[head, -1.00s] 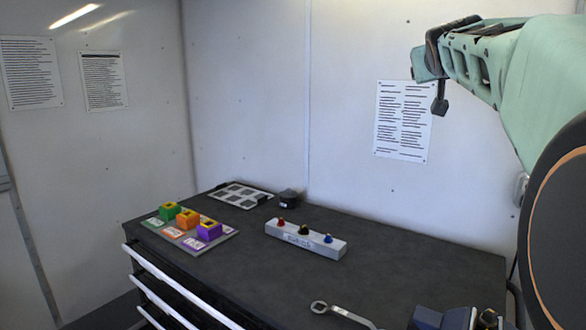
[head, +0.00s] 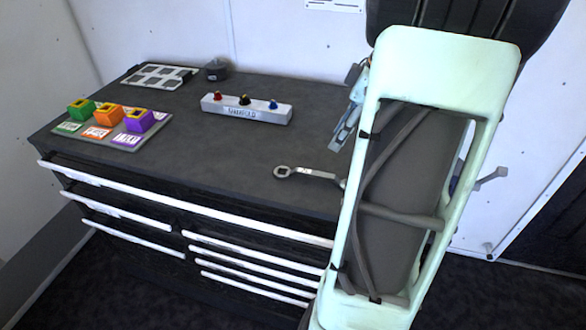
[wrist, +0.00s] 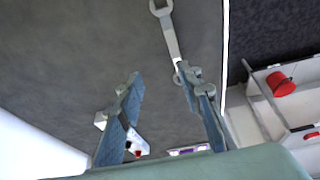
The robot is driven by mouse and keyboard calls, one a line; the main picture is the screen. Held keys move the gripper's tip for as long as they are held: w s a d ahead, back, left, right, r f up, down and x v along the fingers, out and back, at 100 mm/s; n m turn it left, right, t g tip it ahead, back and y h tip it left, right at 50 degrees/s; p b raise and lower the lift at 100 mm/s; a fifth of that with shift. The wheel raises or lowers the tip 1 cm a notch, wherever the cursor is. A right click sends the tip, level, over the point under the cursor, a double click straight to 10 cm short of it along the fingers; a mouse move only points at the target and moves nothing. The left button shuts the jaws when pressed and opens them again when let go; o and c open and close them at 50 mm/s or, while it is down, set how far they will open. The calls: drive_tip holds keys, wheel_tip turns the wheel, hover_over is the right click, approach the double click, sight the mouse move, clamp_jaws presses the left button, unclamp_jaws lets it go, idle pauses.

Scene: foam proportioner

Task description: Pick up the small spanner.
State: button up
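A silver spanner (head: 305,172) lies flat on the dark bench top, its ring end to the left; my arm hides its right end in the head view. It is the only spanner I can make out. In the wrist view the spanner (wrist: 169,34) lies beyond my fingertips, its far end at the top and its near end partly behind the right finger. My gripper (wrist: 158,82) is open, with nothing seen held between its blue fingers. In the head view my gripper (head: 349,117) is above the bench, partly hidden by my arm.
A grey block with coloured knobs (head: 246,109) stands behind the spanner. Green, orange (head: 107,113) and purple blocks sit on a board at left. A slotted plate (head: 157,76) and a black round thing (head: 217,70) are at the back. The bench top left of the spanner is clear.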

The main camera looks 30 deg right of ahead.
drive_tip(key=a+f, duration=0.1)
drive_tip(key=a, duration=0.1)
hover_over(314, 172)
drive_tip(key=s+d, duration=0.2)
drive_tip(key=shift+n+y, duration=0.3)
drive_tip(key=shift+y, duration=0.1)
drive_tip(key=f, duration=0.4)
drive_tip(key=shift+w+f, duration=0.2)
drive_tip(key=shift+w, duration=0.05)
drive_tip(key=shift+w+a+f, duration=0.1)
drive_tip(key=shift+a+f, duration=0.1)
drive_tip(key=shift+f, duration=0.3)
drive_tip(key=x, duration=0.3)
drive_tip(key=shift+a+f, duration=0.25)
drive_tip(key=shift+a, duration=0.05)
drive_tip(key=shift+w+f, duration=0.1)
drive_tip(key=shift+f, duration=0.3)
drive_tip(key=shift+a, duration=0.1)
drive_tip(key=shift+f+b, duration=0.2)
drive_tip(key=shift+b, duration=0.15)
clamp_jaws()
